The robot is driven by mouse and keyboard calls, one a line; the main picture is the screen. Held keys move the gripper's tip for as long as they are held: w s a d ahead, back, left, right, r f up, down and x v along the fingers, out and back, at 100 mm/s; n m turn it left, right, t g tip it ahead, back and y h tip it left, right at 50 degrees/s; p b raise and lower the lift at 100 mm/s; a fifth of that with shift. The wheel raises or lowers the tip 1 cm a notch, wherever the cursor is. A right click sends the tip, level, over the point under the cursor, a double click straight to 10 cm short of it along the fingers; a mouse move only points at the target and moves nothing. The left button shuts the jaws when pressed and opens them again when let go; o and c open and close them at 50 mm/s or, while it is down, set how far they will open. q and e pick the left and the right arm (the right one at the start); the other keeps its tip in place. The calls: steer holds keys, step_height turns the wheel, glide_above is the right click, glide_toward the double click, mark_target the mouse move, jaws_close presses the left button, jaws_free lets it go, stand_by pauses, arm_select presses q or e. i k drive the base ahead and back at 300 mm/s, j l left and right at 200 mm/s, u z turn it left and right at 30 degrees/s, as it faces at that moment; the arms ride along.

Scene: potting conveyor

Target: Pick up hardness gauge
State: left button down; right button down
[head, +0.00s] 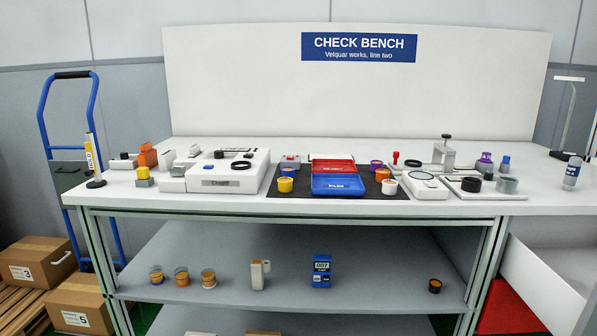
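Neither gripper is in view. No item carries a readable hardness gauge label, so I cannot tell for sure which one it is. A grey-white handheld device (258,273) stands upright on the middle shelf. On the bench top at the right is a grey press-like stand (443,152) with a black knob. A purple-topped piece (484,163) and a small blue-topped piece (504,164) stand beside it. At the left, an orange device (147,155) and a yellow-topped grey block (144,176) stand near a white scale-like instrument (228,172).
The white check bench (290,207) holds a dark mat (286,196) with red and blue trays (338,184) and several colored cups. The shelf (400,285) below has jars and a blue box (321,271).

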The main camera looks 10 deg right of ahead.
mark_target(573, 168)
steer(key=z, duration=1.75)
